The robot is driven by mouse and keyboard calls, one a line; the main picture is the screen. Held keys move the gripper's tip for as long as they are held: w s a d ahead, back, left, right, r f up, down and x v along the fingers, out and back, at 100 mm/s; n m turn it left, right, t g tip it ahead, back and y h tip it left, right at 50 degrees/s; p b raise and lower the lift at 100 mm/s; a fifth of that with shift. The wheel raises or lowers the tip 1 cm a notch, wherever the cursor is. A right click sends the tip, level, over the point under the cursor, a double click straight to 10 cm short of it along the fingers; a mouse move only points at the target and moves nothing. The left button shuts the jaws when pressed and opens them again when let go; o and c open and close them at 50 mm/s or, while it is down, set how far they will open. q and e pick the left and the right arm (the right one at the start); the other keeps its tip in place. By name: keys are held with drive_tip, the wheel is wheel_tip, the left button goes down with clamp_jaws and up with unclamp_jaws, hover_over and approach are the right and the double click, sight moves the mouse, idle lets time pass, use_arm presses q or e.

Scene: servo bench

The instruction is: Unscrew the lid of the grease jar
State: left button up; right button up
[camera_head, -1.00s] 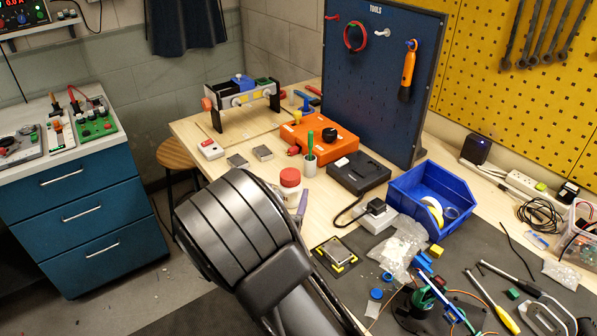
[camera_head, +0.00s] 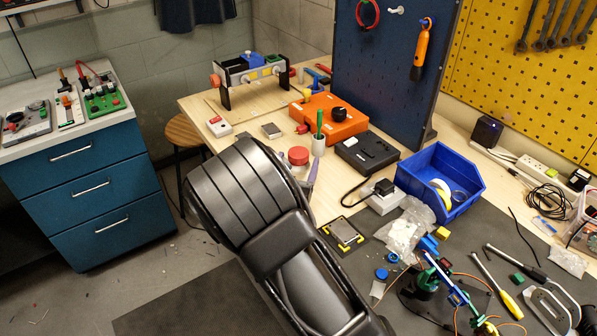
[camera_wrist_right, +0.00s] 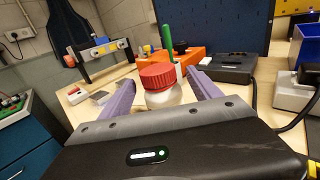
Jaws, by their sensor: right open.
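The grease jar, with a ribbed red lid (camera_wrist_right: 158,76) on a pale body (camera_wrist_right: 163,98), stands upright on the wooden bench. In the head view the red lid (camera_head: 298,156) shows just past my right arm, which hides most of the body. My right gripper (camera_wrist_right: 160,82) is open, its two purple fingers on either side of the jar in the wrist view. I cannot tell whether either finger touches it. The lid sits on the jar. My left gripper is not in view.
A cup with a green-handled tool (camera_head: 318,146) stands close right of the jar. Behind are an orange box (camera_head: 345,124) and a dark grey box (camera_head: 367,153). A blue bin (camera_head: 420,196) and a small blue-green arm (camera_head: 440,275) are to the right.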

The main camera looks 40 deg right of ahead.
sight(301, 150)
drive_tip(key=shift+p+x, duration=0.55)
drive_tip(key=shift+x, duration=2.05)
drive_tip(key=shift+r, duration=0.1)
clamp_jaws()
